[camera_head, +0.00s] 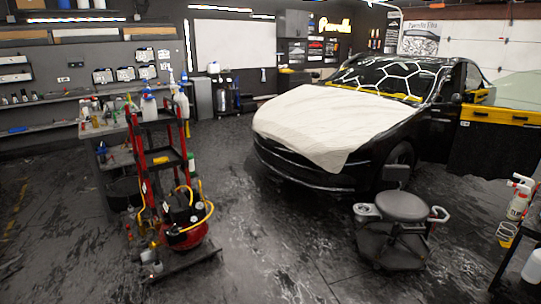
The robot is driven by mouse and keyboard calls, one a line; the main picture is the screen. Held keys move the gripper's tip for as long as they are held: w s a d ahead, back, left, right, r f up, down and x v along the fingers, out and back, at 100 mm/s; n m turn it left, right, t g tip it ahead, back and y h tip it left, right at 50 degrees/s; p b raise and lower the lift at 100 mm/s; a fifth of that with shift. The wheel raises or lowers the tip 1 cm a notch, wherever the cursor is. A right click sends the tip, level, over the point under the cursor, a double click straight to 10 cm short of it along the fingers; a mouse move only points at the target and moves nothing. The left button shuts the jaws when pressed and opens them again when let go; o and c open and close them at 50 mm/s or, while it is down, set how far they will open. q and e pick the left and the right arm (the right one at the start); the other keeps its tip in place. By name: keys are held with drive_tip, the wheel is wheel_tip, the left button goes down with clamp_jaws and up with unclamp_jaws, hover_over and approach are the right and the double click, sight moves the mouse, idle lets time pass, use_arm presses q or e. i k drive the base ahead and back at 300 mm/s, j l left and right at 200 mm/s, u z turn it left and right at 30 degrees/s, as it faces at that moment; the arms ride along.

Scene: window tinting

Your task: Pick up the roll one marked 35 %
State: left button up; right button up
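I cannot make out any roll marked 35 % in the head view. Long items lie on the wall shelves (60,127) at the left and high on the back wall, but they are too small to read. Neither of my grippers is in view.
A black car (430,105) with a white cover (325,120) on its hood stands at centre right. A red-framed cart (160,156) with bottles and a red compressor (185,225) stand at left. A rolling stool (403,207) is at front right. The floor between (290,250) is clear.

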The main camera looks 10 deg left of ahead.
sight(34, 92)
drive_tip(key=i+u, duration=0.1)
drive_tip(key=i, duration=3.15)
drive_tip(key=i+u, duration=0.2)
drive_tip(key=i, duration=0.6)
drive_tip(key=i+l+u, duration=0.2)
drive_tip(key=i, duration=0.65)
drive_tip(key=i+u, duration=0.3)
drive_tip(key=i, duration=0.45)
drive_tip(key=i+l+u, duration=0.1)
drive_tip(key=i+u, duration=0.25)
drive_tip(key=i, duration=0.45)
drive_tip(key=i+u, duration=0.35)
drive_tip(key=i, duration=1.25)
drive_tip(key=i+z, duration=0.15)
drive_tip(key=i, duration=1.5)
drive_tip(key=i+u, duration=0.1)
drive_tip(key=i, duration=1.55)
drive_tip(key=i+u, duration=0.15)
drive_tip(key=i, duration=0.65)
drive_tip(key=i+l+u, duration=0.1)
drive_tip(key=i, duration=0.75)
